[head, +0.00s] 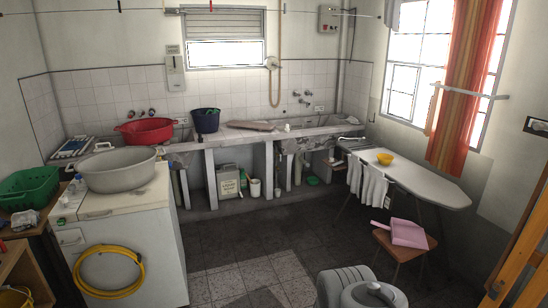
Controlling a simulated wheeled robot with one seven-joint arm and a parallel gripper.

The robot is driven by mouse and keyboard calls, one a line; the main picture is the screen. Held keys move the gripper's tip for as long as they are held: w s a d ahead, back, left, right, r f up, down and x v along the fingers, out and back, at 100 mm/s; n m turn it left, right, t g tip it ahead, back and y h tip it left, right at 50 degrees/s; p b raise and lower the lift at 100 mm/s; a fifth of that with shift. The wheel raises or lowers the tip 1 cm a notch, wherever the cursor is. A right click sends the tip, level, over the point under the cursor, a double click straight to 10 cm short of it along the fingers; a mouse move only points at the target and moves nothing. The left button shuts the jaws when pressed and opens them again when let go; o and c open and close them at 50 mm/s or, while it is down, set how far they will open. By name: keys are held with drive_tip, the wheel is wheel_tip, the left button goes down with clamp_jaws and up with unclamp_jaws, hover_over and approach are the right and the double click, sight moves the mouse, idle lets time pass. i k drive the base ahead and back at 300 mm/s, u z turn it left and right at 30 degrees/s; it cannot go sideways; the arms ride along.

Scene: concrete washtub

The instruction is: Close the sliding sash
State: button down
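Two windows show. The wide window (404,80) on the right wall has bright panes divided by pale bars, and an orange striped curtain (468,75) hangs over part of it. The back-wall window (225,54) has a louvred upper part and a bright lower pane. I cannot tell which window holds the sliding sash, or how far it stands open. My gripper is not in view; only a grey rounded part of my arm shows at the bottom edge, well away from both windows.
An ironing board (420,184) with a yellow bowl (385,158) stands below the right window. A stool (404,241) holds a pink dustpan (408,232). The concrete washtub (318,134) runs along the back. A washing machine (125,235) stands left. The middle floor is clear.

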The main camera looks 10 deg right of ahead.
sight(419, 83)
drive_tip(key=z, duration=0.3)
drive_tip(key=i, duration=2.65)
drive_tip(key=z, duration=0.6)
drive_tip(key=i, duration=2.65)
drive_tip(key=z, duration=0.2)
